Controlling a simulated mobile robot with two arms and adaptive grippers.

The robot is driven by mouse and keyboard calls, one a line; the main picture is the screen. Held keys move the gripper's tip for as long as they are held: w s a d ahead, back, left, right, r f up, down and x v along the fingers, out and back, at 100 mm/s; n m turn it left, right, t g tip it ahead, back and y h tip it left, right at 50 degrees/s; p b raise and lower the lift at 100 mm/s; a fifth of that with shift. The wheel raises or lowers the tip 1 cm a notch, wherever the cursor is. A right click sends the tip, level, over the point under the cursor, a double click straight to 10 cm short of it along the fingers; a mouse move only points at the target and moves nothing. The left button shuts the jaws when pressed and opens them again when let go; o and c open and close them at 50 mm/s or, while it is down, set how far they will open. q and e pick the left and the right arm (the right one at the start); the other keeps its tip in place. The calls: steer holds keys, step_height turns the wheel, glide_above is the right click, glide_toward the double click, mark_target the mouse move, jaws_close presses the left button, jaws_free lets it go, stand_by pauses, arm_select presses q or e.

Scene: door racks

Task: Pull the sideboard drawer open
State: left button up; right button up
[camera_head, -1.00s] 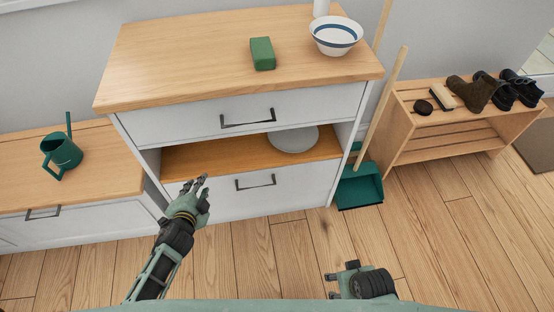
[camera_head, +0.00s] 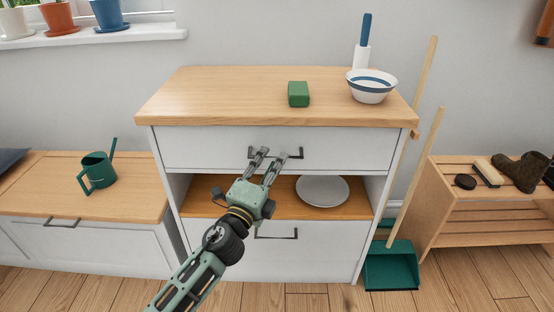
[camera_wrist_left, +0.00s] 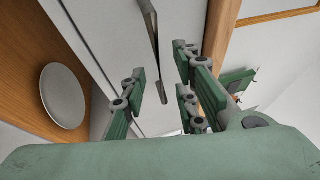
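The white sideboard (camera_head: 340,262) has a wooden top, an upper drawer (camera_head: 205,148) with a dark bar handle (camera_head: 296,154), an open shelf, and a lower front with a similar handle (camera_head: 280,237). The upper drawer looks shut. My left gripper (camera_head: 268,153) is in front of the upper drawer, its fingers spread at the left part of the handle. In the left wrist view the handle (camera_wrist_left: 152,45) reaches toward the space between the open fingers (camera_wrist_left: 160,92); I see no grip on it. My right gripper is not in view.
A green block (camera_head: 298,94) and a striped bowl (camera_head: 371,88) stand on top. A plate (camera_head: 322,190) lies on the shelf. A green dustpan (camera_head: 391,268) and a shoe rack (camera_head: 470,215) are at right; a low cabinet with a watering can (camera_head: 98,171) is at left.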

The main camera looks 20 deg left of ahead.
arm_select(q)
steer(key=shift+x, duration=1.5)
steer(key=shift+c, duration=0.4)
jaws_close()
steer(key=shift+f, duration=0.1)
